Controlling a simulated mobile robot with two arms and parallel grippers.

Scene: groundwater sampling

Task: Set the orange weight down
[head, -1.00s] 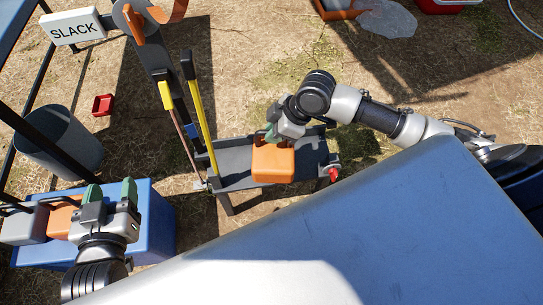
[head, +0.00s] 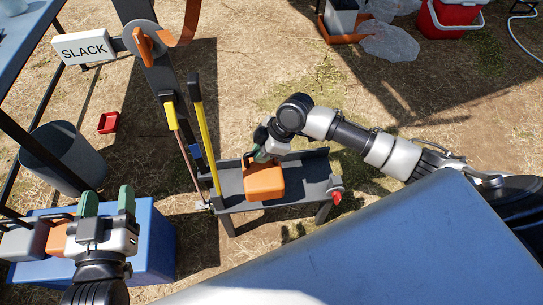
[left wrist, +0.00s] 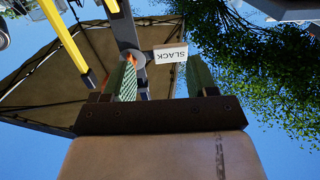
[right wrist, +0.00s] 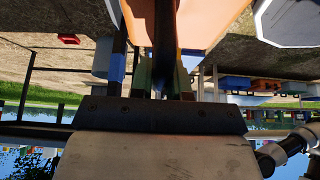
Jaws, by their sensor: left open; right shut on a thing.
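The orange weight (head: 264,182) is a block with a handle on top, at the grey tray (head: 294,165) of the stand. My right gripper (head: 261,154) is shut on its handle from above. The weight also fills the top of the right wrist view (right wrist: 190,18). I cannot tell whether its base touches the tray. My left gripper (head: 107,203) is open and empty, fingers apart, above the blue box at the lower left. The left wrist view shows both its fingers (left wrist: 161,80) with nothing between them.
A second orange block (head: 58,238) and a grey block (head: 24,241) are on the blue box (head: 152,240). Yellow-handled levers (head: 205,135) rise left of the tray. A SLACK sign (head: 83,48), grey bin (head: 62,157) and small red tray (head: 108,123) are at left. A red knob (head: 337,197) is at the tray's right.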

